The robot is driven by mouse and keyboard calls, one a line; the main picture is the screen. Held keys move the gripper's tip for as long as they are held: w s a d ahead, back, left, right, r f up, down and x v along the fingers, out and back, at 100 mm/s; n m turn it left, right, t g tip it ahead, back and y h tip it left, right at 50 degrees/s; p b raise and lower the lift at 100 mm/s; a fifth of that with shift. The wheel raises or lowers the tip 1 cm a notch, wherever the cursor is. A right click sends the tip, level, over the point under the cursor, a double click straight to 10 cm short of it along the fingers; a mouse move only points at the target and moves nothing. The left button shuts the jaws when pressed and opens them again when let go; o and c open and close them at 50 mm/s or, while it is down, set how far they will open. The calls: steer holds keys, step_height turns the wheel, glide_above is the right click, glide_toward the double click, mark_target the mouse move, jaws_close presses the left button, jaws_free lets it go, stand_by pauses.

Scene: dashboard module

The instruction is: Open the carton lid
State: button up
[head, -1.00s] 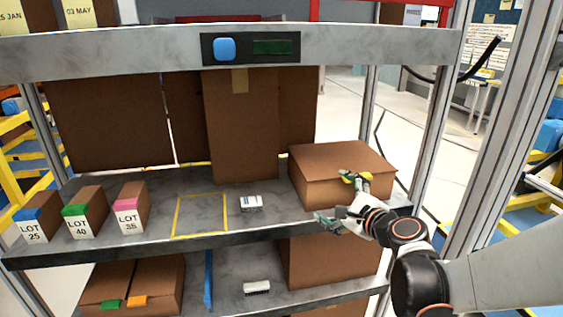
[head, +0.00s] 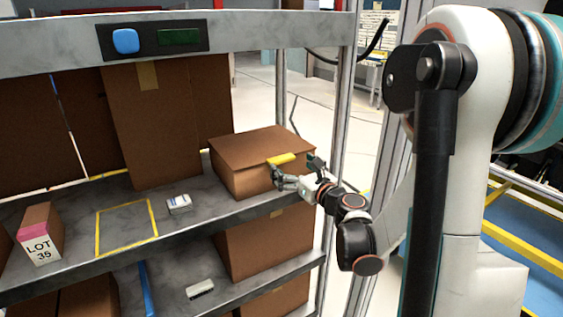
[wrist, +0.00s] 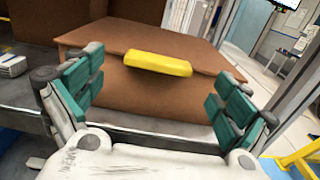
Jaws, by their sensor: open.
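The closed brown carton (head: 240,180) stands at the right end of the middle shelf. Its lid (head: 255,145) lies flat, with a yellow tab (head: 281,159) at the front edge. In the wrist view the yellow tab (wrist: 158,64) sticks out from the lid (wrist: 140,45) above the carton's front face (wrist: 150,95). My gripper (head: 296,173) is in front of the carton, close to the tab. In the wrist view its green-padded fingers (wrist: 155,88) are spread wide to the left and right, with the tab beyond and between them. Nothing is held.
A small white box (head: 179,204) and a yellow-outlined square (head: 126,227) lie left of the carton. The LOT 35 box (head: 41,235) is farther left. A tall brown carton (head: 155,125) stands behind. A metal shelf post (head: 342,110) rises to the right.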

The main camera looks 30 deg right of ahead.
mark_target(282, 158)
steer(key=w+b, duration=0.1)
steer(key=w, duration=0.5)
steer(key=shift+a, duration=0.1)
steer(key=shift+s+r, duration=0.1)
steer(key=shift+r, duration=0.05)
steer(key=c, duration=1.5)
